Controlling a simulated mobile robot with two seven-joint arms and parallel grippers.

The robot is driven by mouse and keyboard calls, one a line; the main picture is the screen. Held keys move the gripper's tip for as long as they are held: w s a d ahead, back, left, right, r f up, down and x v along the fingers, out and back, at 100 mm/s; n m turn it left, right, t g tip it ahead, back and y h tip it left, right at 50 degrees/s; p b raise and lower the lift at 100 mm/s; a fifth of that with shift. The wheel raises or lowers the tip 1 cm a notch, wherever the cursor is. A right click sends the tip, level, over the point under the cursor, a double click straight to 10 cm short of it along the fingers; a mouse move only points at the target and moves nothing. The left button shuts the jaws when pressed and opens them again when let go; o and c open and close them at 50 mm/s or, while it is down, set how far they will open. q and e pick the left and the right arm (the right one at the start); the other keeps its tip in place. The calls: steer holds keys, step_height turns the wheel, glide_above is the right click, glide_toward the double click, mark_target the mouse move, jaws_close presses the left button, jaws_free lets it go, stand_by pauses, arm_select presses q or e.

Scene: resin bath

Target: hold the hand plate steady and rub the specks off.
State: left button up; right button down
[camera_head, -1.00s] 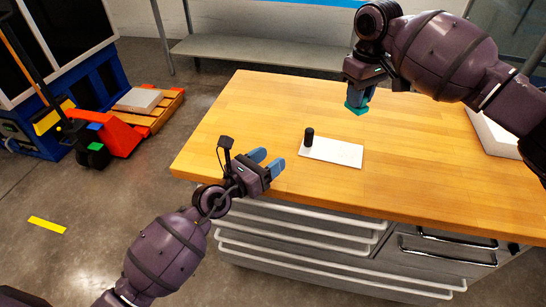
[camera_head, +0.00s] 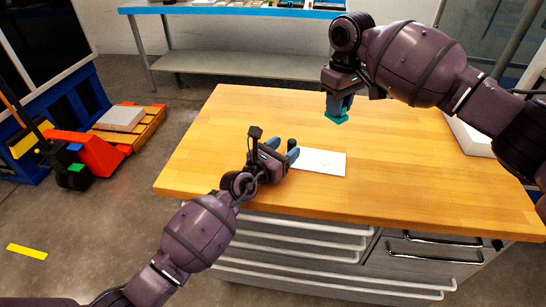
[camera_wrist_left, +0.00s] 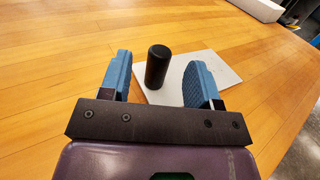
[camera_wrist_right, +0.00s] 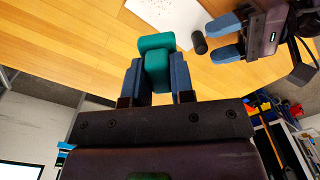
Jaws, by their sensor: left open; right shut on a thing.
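The white hand plate (camera_head: 322,162) lies flat on the wooden table, with a black upright handle (camera_head: 291,145) at its left end. Small dark specks show on the plate in the right wrist view (camera_wrist_right: 170,14). My left gripper (camera_head: 284,156) is open at the plate's left end. In the left wrist view the black handle (camera_wrist_left: 157,67) stands between its two blue fingers (camera_wrist_left: 158,82), apart from both. My right gripper (camera_head: 340,108) is shut on a teal block (camera_wrist_right: 155,60) and holds it above the table, behind and right of the plate.
The wooden table (camera_head: 420,170) is largely clear around the plate. A white box (camera_head: 468,135) sits at its right edge. A shelf (camera_head: 230,65) stands behind, and a red pallet jack (camera_head: 100,155) is on the floor at left.

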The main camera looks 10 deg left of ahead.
arm_select(q)
steer(key=shift+x, duration=0.95)
jaws_close()
steer(key=shift+c, duration=0.5)
jaws_free()
steer(key=c, duration=0.8)
steer(key=shift+o, duration=0.2)
